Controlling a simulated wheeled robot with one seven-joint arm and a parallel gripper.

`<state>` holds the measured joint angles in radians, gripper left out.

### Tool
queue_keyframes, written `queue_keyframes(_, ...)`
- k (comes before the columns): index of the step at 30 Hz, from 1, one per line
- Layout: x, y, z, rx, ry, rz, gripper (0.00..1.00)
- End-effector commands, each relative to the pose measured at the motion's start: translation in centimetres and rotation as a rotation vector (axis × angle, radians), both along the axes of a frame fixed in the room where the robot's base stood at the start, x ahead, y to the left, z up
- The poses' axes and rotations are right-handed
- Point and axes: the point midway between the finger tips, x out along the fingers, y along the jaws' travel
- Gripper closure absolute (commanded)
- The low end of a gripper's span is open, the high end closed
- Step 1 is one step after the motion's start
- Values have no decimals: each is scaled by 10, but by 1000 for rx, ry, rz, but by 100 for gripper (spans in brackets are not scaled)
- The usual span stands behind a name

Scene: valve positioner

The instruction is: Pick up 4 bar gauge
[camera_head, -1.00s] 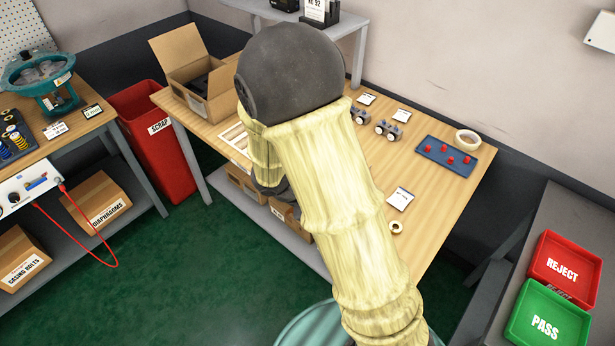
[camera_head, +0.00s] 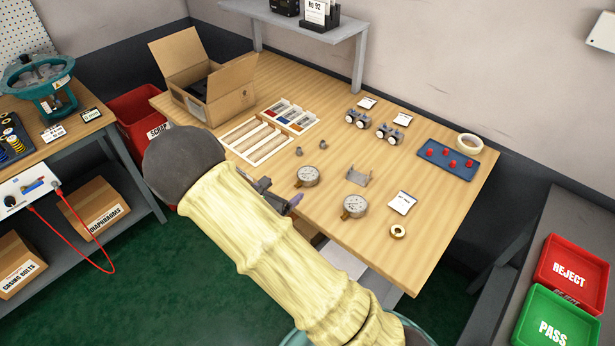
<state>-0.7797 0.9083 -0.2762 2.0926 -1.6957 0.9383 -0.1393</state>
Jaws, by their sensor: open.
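Two round gauges with pale dials lie on the wooden table, one gauge (camera_head: 308,177) nearer the middle and the other gauge (camera_head: 354,207) closer to the front edge. Their dial markings are too small to read, so I cannot tell which is the 4 bar gauge. My gripper (camera_head: 284,197) is open near the table's front edge, left of both gauges and apart from them. My sleeved arm hides part of it.
Behind are a slotted wooden tray (camera_head: 257,143), a cardboard box (camera_head: 232,105) and a blue tray (camera_head: 428,165) with red parts.

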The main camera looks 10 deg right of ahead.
Motion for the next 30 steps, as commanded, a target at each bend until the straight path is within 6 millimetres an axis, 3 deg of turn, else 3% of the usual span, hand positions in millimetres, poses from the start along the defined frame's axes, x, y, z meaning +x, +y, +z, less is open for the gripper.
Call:
queue_keyframes(18, 70, -67, -39, 1, 0, -4, 13)
queue_keyframes(30, 74, -74, -42, 1, -1, -7, 13)
